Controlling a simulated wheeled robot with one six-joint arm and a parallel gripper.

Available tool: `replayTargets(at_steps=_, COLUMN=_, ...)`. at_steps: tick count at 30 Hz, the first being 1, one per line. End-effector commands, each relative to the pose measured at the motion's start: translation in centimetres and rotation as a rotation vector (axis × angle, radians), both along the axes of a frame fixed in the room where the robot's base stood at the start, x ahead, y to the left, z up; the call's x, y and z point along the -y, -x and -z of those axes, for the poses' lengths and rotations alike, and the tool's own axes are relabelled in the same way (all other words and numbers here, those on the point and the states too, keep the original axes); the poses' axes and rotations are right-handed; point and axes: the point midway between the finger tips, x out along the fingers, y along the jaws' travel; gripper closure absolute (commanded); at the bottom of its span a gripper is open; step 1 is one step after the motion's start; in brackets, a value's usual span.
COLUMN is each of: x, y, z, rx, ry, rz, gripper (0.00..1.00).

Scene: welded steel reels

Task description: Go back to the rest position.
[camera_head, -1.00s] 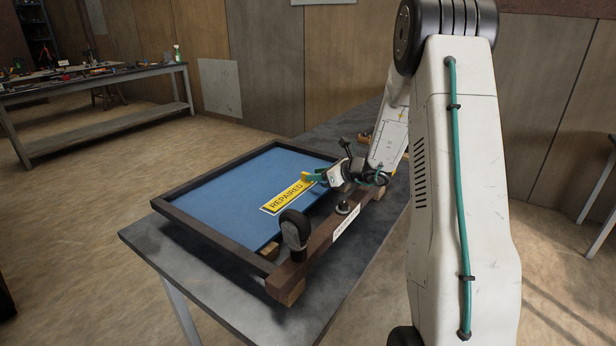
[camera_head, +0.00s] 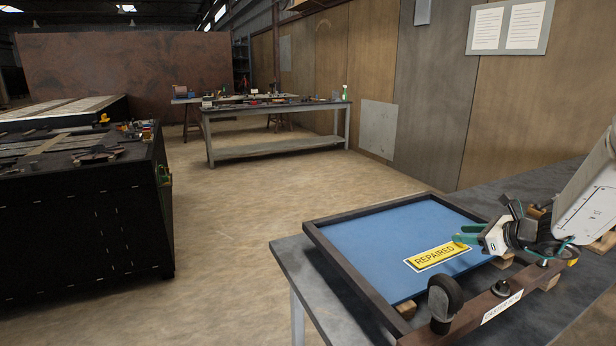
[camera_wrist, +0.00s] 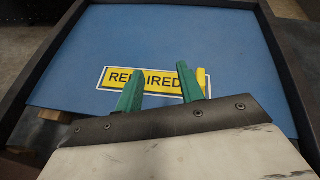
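My gripper (camera_head: 466,238) is at the right in the head view, low over the blue panel in the dark frame. In the wrist view its two green fingers (camera_wrist: 159,78) stand apart with nothing held between them. A yellow "REPAIRED" label (camera_head: 435,257) lies on the blue panel (camera_head: 375,240), just left of and below the fingers. The label (camera_wrist: 118,80) is partly hidden behind the fingers in the wrist view. A small yellow piece (camera_wrist: 203,82) shows beside the right finger; I cannot tell whether it belongs to the label.
A dark frame rim (camera_head: 340,262) surrounds the panel on the grey table (camera_head: 300,275). A brown bar (camera_head: 475,316) with a caster wheel (camera_head: 446,297) lies at the near side. A black workbench (camera_head: 85,220) stands left, a long bench (camera_head: 275,108) behind. Open floor lies between.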

Motion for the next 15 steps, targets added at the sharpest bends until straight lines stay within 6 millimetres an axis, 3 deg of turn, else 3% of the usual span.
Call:
replayTargets(at_steps=1, x=-2.8, y=0.8, z=-2.1, rx=0.022, ry=0.08, rz=-0.099, gripper=0.62)
replayTargets(at_steps=6, x=-11.0, y=5.8, z=-6.8, rx=0.094, ry=0.396, rz=-0.463, gripper=0.62)
replayTargets(at_steps=10, x=-15.5, y=10.6, z=-9.3, rx=0.16, ry=0.642, rz=-0.729, gripper=0.62)
replayTargets(at_steps=15, x=-19.1, y=17.2, z=-11.5, rx=0.255, ry=0.975, rz=-1.056, gripper=0.62)
